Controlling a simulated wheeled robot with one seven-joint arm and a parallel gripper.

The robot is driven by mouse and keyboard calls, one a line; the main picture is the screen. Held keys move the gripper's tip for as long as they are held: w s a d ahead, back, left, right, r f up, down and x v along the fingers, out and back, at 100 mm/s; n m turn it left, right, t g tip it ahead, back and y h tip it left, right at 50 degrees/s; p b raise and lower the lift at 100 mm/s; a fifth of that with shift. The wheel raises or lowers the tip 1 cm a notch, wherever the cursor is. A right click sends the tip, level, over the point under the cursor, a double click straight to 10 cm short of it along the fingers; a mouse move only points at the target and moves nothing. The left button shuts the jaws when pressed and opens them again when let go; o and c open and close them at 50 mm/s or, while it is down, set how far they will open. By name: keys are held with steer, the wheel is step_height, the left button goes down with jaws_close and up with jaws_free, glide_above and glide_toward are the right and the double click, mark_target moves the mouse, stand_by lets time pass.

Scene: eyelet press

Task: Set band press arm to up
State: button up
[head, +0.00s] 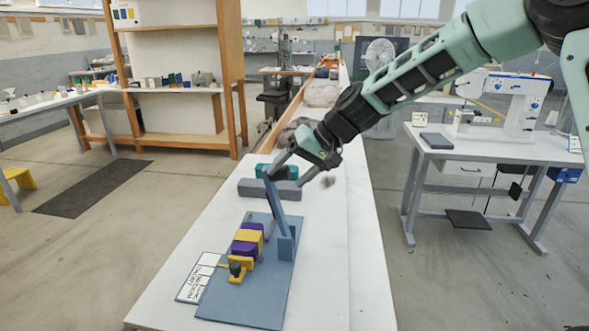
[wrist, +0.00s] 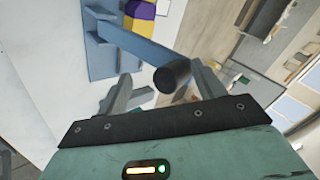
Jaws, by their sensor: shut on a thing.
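The press stands on a blue base plate (head: 222,300) on the white bench. Its blue press arm (head: 277,210) rises steeply from a short post (head: 286,246), leaning a little left at the top. The arm also shows in the wrist view (wrist: 140,45), ending in a dark round handle (wrist: 172,77). My gripper (head: 284,172) is at the arm's upper end, its fingers (wrist: 165,90) on either side of the handle and shut on it. A yellow and purple striped block (head: 247,240) sits on the plate, with a yellow piece (head: 240,266) in front.
A white label card (head: 198,278) lies left of the plate. A grey block (head: 262,188) and a teal item (head: 264,171) lie behind the press, close to my gripper. The bench (head: 345,270) is clear to the right. A sewing machine table (head: 490,150) stands further right.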

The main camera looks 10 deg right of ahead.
steer(key=b+v, duration=0.1)
steer(key=v, duration=1.6)
steer(key=shift+d+b, duration=0.2)
steer(key=shift+b, duration=0.15)
steer(key=shift+s, duration=0.1)
steer(key=s+a+f+n+g+h, duration=0.1)
steer(key=s+a+f+g+h, duration=0.1)
steer(key=s+a+f, duration=0.5)
steer(key=s+a+f+n+h, duration=0.1)
steer(key=s+f+n, duration=0.1)
steer(key=s, duration=0.6)
steer(key=s+a+f+n+h, duration=0.1)
steer(key=s+f+h, duration=0.1)
steer(key=s+f, duration=0.3)
steer(key=s+a+f+n+g+h, duration=0.1)
steer(key=s+a+f+n+h, duration=0.1)
steer(key=s, duration=1)
steer(key=shift+f+n, duration=0.3)
steer(key=shift+f, duration=0.5)
